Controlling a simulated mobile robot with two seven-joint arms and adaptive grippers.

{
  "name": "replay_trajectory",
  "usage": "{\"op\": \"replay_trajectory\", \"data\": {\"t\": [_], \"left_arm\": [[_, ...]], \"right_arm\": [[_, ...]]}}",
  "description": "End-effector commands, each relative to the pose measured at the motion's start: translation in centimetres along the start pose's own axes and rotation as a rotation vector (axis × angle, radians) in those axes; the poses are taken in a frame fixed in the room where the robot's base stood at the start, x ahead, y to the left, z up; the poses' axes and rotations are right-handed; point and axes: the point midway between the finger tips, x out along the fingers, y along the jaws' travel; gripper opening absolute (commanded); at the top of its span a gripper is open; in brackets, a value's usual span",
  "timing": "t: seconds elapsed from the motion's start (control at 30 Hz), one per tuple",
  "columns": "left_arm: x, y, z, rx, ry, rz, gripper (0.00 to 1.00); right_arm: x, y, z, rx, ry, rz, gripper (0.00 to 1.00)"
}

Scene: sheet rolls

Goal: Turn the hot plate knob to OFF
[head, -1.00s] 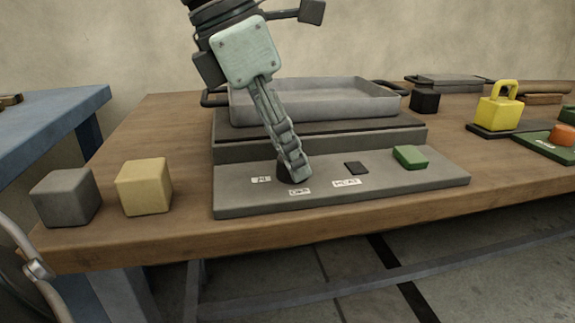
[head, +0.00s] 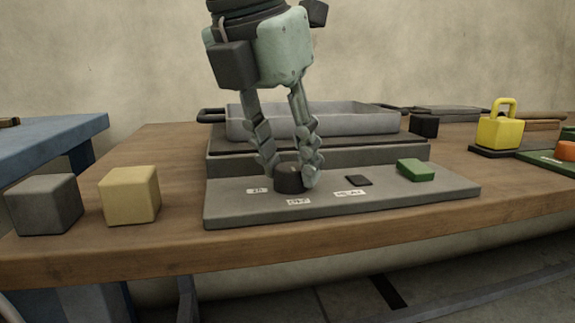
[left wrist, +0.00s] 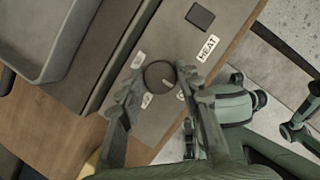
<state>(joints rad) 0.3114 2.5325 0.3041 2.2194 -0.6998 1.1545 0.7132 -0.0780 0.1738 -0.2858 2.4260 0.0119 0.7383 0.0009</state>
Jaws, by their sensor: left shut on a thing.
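The hot plate (head: 420,205) is a grey unit on the wooden table, with a sloping front panel. Its dark round knob (head: 289,179) sits on the panel among small white labels, one of them below it reading OFF (head: 298,202). In the left wrist view the knob (left wrist: 160,75) shows a small pale mark on its lower right side. My left gripper (head: 290,176) points down with one finger on each side of the knob, shut on it. The left wrist view shows the fingers (left wrist: 158,88) around the knob too. My right gripper is not in view.
A HEAT label (head: 349,193), a dark square (head: 359,181) and a green block (head: 416,170) are right of the knob. A grey tray (head: 360,119) sits on top behind. Grey (head: 45,205) and tan (head: 130,195) cubes stand left; a yellow weight (head: 500,131) stands right.

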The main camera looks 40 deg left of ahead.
Motion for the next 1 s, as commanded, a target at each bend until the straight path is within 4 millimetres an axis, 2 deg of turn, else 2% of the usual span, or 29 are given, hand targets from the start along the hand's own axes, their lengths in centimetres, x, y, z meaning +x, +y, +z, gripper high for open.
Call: {"op": "replay_trajectory", "data": {"t": [0.53, 0.57, 0.7, 1.0], "left_arm": [[-0.04, -0.03, 0.05, -0.024, -0.001, 0.008, 0.05], [-0.04, -0.03, 0.05, -0.024, -0.001, 0.008, 0.38], [-0.03, -0.02, 0.04, -0.023, 0.000, 0.008, 0.55], [-0.12, -0.02, 0.04, -0.022, -0.001, 0.009, 0.56]], "right_arm": [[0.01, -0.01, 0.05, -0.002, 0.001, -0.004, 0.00], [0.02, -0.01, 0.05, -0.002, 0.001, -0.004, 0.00], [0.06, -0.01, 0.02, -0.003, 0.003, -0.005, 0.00], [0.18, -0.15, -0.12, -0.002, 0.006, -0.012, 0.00]]}}
